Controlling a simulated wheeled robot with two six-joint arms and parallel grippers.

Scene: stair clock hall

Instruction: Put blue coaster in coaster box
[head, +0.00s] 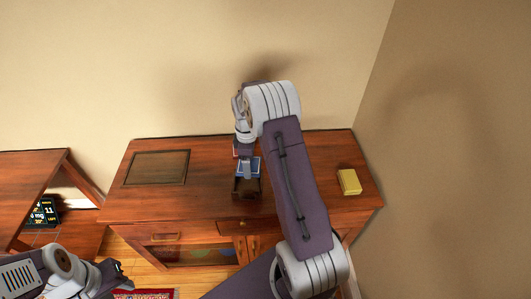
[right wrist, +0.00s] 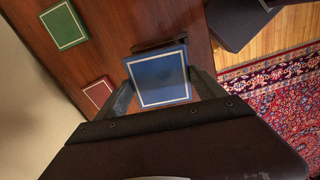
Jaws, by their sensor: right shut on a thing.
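The blue coaster (head: 248,167) is square with a pale border. My right gripper (right wrist: 160,88) is shut on it, with a finger at each side edge in the right wrist view. The coaster box (head: 246,188), small and dark wooden, stands on the cabinet top. The coaster is over or just behind the box in the head view; the exact gap cannot be told. In the right wrist view the coaster hides most of the box. My left gripper (head: 122,274) is at the lower left, away from the cabinet, apparently open and empty.
A red coaster (right wrist: 97,92) and a green coaster (right wrist: 64,25) lie on the wooden cabinet top (head: 205,200). A wall stands behind.

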